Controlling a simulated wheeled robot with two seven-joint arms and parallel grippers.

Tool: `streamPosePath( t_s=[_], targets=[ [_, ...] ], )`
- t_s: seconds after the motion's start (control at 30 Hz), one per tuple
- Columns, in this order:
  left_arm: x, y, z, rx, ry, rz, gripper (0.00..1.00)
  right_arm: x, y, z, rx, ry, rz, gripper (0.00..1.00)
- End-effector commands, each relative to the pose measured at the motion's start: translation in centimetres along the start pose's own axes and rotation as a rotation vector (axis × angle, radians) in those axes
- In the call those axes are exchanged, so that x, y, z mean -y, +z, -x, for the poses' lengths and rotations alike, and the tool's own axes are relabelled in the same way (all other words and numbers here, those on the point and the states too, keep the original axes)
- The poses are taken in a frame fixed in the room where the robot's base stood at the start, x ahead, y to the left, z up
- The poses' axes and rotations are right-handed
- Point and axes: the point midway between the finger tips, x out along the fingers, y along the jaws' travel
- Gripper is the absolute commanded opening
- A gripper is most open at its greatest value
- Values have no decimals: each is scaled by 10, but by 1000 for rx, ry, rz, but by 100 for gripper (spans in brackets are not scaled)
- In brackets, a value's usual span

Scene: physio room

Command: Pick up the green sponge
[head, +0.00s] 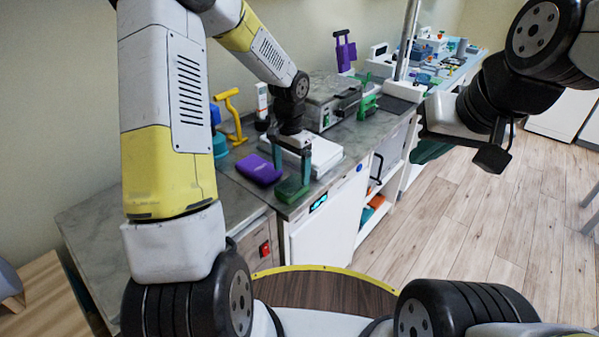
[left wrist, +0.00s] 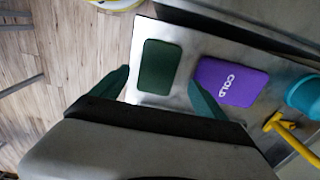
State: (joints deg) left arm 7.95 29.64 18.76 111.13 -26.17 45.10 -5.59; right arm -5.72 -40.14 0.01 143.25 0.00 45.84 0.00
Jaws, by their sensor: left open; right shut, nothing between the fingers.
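The green sponge (head: 291,190) is a dark green block lying flat on the grey counter near its front edge. In the left wrist view the sponge (left wrist: 160,66) lies ahead of the fingertips, in line with the gap between them. My left gripper (head: 291,174) is open and empty, pointing down over the sponge with one finger to each side. I cannot tell whether the fingers touch it. My right gripper (head: 428,152) is shut and empty, off to the right beyond the counter front, partly hidden by its own arm.
A purple cold pack (head: 259,169) lies just left of the sponge, close to one left finger (left wrist: 229,82). A white box (head: 318,153) stands behind. A yellow-handled item (head: 234,117) and a teal cup (head: 220,146) are at the back left. The counter's front edge is close to the sponge.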

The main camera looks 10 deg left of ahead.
Motion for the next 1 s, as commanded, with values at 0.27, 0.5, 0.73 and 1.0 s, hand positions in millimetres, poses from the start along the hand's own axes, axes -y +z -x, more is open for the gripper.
streamPosePath(
  t_s=[0.27, 0.5, 0.73, 1.0],
  targets=[
    [-4, 0, -38, 1, 1, -1, 85, 0, 0, 0, 0, 0, 0, 0],
    [-4, 0, -41, 0, -1, 0, 85, 0, 0, 0, 0, 0, 0, 0],
    [-4, 0, -41, 0, -1, 0, 47, 0, 0, 0, 0, 0, 0, 0],
    [-4, 0, -40, -1, -1, 0, 21, 0, 0, 0, 0, 0, 0, 0]
  ],
)
